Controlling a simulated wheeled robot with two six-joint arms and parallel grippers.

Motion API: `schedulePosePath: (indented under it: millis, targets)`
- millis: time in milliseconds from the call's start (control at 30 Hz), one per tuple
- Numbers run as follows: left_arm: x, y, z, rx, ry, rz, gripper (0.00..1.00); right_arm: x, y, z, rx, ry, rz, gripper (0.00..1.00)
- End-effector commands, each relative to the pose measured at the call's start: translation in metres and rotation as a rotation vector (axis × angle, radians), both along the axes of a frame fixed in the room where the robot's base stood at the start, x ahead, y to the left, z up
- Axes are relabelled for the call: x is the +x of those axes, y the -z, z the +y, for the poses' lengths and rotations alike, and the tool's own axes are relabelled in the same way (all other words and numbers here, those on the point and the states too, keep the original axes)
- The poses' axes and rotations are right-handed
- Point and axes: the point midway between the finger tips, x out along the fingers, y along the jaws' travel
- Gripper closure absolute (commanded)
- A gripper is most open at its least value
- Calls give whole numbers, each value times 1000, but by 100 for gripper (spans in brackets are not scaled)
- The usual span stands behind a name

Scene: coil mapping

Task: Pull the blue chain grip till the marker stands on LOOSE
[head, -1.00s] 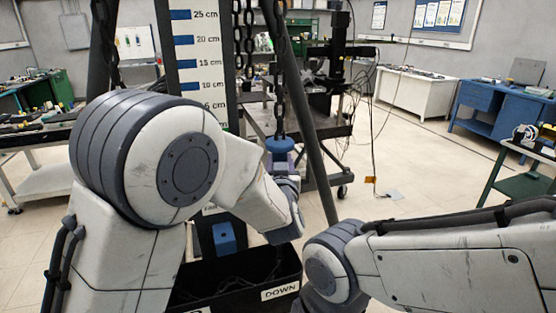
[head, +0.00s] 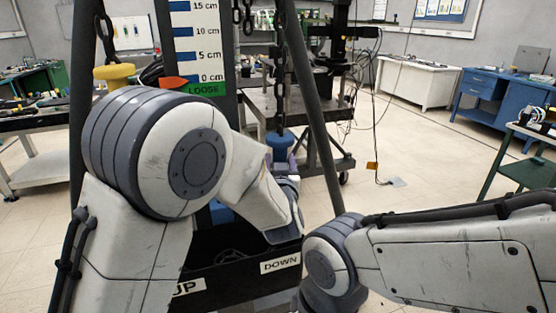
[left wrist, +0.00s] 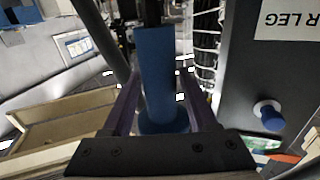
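The blue chain grip (head: 283,146) hangs on a dark chain (head: 279,90) right of the scale board (head: 186,45). My left gripper (head: 284,163) is at the blue grip, its fingers mostly hidden by my arm in the head view. In the left wrist view the blue grip (left wrist: 157,75) stands between the two purple fingers (left wrist: 160,103), which look closed on it. The orange marker (head: 176,83) points right, its tip at the upper left of the green LOOSE band (head: 207,88), just below the 0 cm line. My right gripper is out of view.
A yellow grip (head: 115,75) hangs left of the board. Dark frame legs (head: 309,110) flank the chains. A black bin (head: 235,272) labelled UP and DOWN stands below. A workbench (head: 262,108) is behind; the floor to the right is open.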

Motion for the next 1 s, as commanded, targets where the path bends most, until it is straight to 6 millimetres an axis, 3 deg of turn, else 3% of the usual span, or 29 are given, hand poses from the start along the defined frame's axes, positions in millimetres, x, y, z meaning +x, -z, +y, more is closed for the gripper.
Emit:
schedulePosePath:
  millis: [433, 800, 1000]
  targets:
    - [-7, -2, -1, 0, 1, -8, 25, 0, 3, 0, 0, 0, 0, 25]
    - [-76, -1, -1, -1, 4, -7, 25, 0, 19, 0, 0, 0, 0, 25]
    - [-101, -2, -1, -1, 2, -6, 25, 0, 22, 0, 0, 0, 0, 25]
